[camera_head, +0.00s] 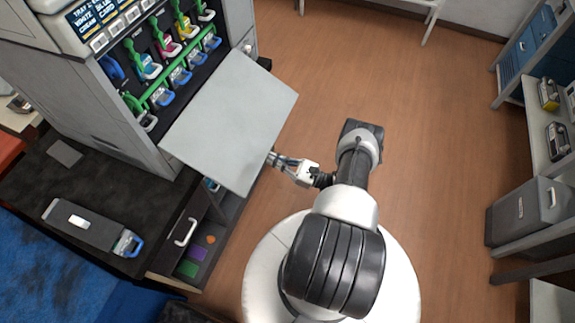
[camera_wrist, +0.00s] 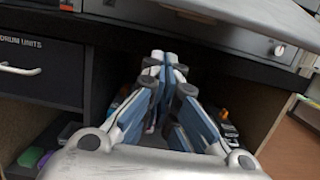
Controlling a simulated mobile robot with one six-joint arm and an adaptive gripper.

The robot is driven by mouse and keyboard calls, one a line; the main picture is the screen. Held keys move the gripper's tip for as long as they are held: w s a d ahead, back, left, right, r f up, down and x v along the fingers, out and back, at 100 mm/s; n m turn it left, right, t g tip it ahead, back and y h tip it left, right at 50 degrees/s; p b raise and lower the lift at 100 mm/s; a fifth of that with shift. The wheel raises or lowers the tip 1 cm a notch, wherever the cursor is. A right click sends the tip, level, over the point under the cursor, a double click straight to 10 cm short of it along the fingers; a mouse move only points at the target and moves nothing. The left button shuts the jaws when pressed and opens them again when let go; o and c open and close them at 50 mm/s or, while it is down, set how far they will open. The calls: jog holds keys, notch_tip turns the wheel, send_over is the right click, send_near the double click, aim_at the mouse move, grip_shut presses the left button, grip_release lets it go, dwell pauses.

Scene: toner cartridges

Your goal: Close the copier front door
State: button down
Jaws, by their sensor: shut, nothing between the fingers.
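The copier front door (camera_head: 235,115) is a flat grey panel standing open, jutting out from the copier (camera_head: 125,120) over the floor side. It leaves the colored toner cartridges (camera_head: 165,65) and green levers exposed. My gripper (camera_head: 271,157) is at the door's lower right edge; whether it touches the door I cannot tell. In the wrist view the gripper (camera_wrist: 166,62) is shut with its fingertips together and nothing between them.
Below the copier is a dark cabinet with a drawer (camera_wrist: 40,70) labelled drum units and an open shelf with small items. A loose cartridge (camera_head: 95,228) lies on the dark top at left. Shelves (camera_head: 545,130) stand at right. The wooden floor (camera_head: 400,90) between is clear.

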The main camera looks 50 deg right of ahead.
notch_tip(320, 180, up, 4)
jog(key=shift+f, duration=0.1)
dwell(0.5)
